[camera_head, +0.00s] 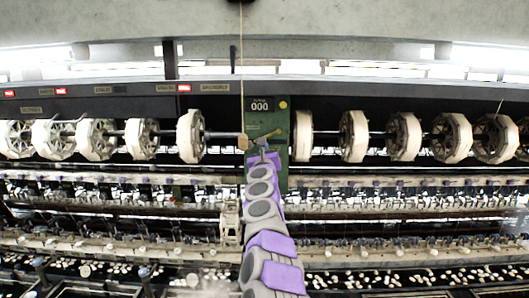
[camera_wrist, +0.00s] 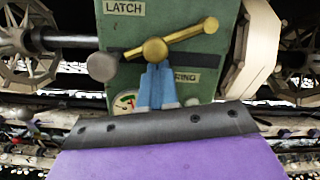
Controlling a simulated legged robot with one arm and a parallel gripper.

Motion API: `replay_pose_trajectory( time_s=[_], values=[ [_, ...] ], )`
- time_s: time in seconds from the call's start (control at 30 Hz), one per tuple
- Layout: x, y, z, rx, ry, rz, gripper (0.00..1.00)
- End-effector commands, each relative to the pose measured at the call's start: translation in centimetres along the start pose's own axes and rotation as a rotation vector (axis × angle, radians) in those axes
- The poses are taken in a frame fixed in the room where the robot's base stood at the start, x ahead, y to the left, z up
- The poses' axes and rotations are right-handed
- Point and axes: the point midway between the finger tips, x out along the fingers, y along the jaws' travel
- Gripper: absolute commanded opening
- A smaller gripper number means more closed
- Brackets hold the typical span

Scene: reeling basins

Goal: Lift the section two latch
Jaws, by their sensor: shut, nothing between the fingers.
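The latch is a brass lever (camera_wrist: 184,37) on a green panel (camera_wrist: 165,15) under a "LATCH" label. It slants up to the right from a round brass hub (camera_wrist: 155,50), and a grey round knob (camera_wrist: 102,66) sits at its lower left. In the head view, the green panel (camera_head: 278,122) bears a "000" plate, and the latch is small and partly hidden by my arm. My gripper (camera_wrist: 156,72) has blue fingers, shut and empty, just below the hub. Whether they touch it I cannot tell. The gripper also shows in the head view (camera_head: 263,147), in front of the panel.
A small gauge (camera_wrist: 124,102) and a partly hidden "RING" label (camera_wrist: 186,76) lie beside the fingers. Reels (camera_head: 190,136) on shafts flank the panel, with another close right (camera_head: 303,136). A thin cord (camera_head: 241,70) hangs at its left. Thread rows and basins (camera_head: 110,250) lie below.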

Motion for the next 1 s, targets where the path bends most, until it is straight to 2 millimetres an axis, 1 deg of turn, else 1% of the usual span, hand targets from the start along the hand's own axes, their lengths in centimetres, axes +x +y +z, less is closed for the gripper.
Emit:
replay_pose_trajectory(
  time_s=[0.17,0.53,0.8,1.0],
  values=[
    [0.1,-0.1,0.6,0.000,0.000,0.000,0.00],
    [0.1,0.0,0.8,0.000,0.000,0.000,0.00],
    [0.4,-0.1,2.4,0.000,-0.001,0.001,0.00],
    [0.5,-0.1,2.6,-0.001,0.000,0.000,0.00]
  ],
)
